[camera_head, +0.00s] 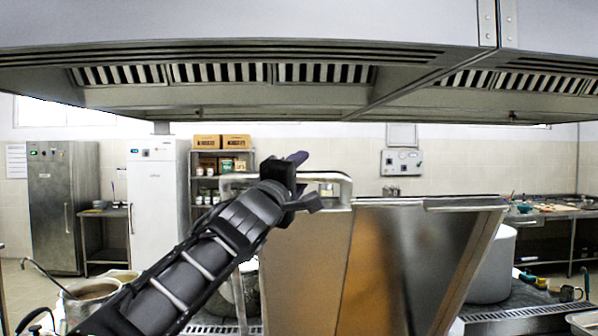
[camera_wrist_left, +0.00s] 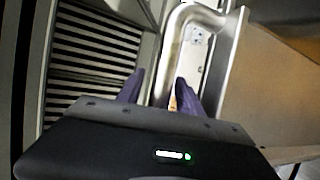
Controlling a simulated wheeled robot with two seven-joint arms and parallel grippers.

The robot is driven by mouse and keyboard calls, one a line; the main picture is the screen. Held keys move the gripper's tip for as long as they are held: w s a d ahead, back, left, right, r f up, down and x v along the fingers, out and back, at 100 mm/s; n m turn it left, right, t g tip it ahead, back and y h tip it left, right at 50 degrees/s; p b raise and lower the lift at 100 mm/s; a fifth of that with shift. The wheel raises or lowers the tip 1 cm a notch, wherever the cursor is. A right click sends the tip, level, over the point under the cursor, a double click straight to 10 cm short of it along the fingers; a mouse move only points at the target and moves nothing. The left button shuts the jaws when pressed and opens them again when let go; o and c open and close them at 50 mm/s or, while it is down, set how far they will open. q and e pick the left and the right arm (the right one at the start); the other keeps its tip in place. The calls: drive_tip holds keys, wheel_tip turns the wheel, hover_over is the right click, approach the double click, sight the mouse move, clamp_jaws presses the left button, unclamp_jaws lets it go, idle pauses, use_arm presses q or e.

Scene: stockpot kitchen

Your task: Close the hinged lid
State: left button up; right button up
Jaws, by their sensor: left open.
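The hinged lid (camera_head: 385,265) stands raised in the head view, a flat metal panel with its inner face brownish and reflective. A tubular handle (camera_head: 343,182) sits at its upper left edge. My left gripper (camera_head: 303,178) is at this handle, with its jaws open. In the left wrist view, the handle (camera_wrist_left: 170,48) bends down towards the space between my two dark fingertips (camera_wrist_left: 160,88). I cannot tell whether either finger touches it. Part of the lid's side (camera_wrist_left: 265,105) shows at the right there. My right gripper is not in view.
A large extractor hood (camera_head: 250,100) hangs above. A pot with a ladle (camera_head: 90,290) stands at the lower left, and a large pale pot (camera_head: 495,265) stands right of the lid. Fridges (camera_head: 62,200) and shelves line the back wall.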

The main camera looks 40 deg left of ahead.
use_arm(q)
clamp_jaws()
idle(0.3)
drive_tip(key=shift+f, duration=0.1)
idle(1.0)
